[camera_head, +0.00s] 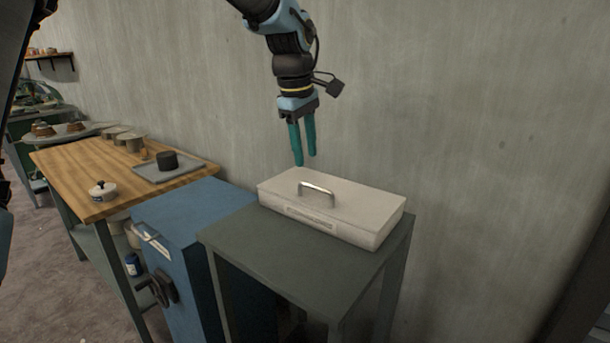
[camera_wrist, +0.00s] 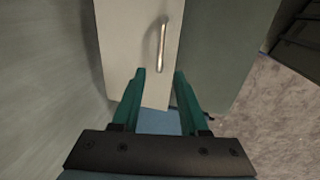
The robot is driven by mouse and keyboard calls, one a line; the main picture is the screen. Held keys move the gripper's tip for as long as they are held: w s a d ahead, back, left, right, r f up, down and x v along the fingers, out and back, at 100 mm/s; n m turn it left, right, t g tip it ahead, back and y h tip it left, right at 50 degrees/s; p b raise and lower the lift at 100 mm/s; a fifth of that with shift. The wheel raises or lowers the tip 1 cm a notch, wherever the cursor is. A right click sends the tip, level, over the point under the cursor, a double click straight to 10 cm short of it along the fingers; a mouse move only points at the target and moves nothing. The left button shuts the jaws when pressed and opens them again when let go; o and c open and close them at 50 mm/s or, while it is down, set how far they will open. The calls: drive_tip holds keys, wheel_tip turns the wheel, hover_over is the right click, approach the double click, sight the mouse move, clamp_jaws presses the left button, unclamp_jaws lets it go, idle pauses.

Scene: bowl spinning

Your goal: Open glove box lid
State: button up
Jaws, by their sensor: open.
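The glove box (camera_head: 362,228) is a flat, off-white box on a dark grey-green table. Its lid (camera_head: 350,199) is shut and has a curved metal handle (camera_head: 316,190) on top. My gripper (camera_head: 305,162) hangs above the back left part of the lid, fingers pointing down, apart from the handle. Its teal fingers (camera_wrist: 159,75) are open and empty. In the wrist view the handle (camera_wrist: 162,43) stands beyond the fingertips, roughly midway between them, and the pale lid (camera_wrist: 125,40) lies below.
The grey-green table (camera_head: 290,262) has bare room in front of the box. A blue cabinet (camera_head: 190,215) with a dark hand wheel stands to its left. Farther left is a wooden workbench (camera_head: 90,165) with a tray and pots. A grey wall (camera_head: 450,110) is close behind the box.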

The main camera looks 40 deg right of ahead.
sight(309, 186)
drive_tip(key=f, duration=0.2)
drive_tip(key=d+f+p, duration=0.1)
drive_tip(key=f, duration=0.4)
drive_tip(key=shift+w+d, duration=0.15)
drive_tip(key=shift+w, duration=0.05)
drive_tip(key=shift+r, duration=0.1)
drive_tip(key=shift+c, duration=0.4)
clamp_jaws()
idle(0.6)
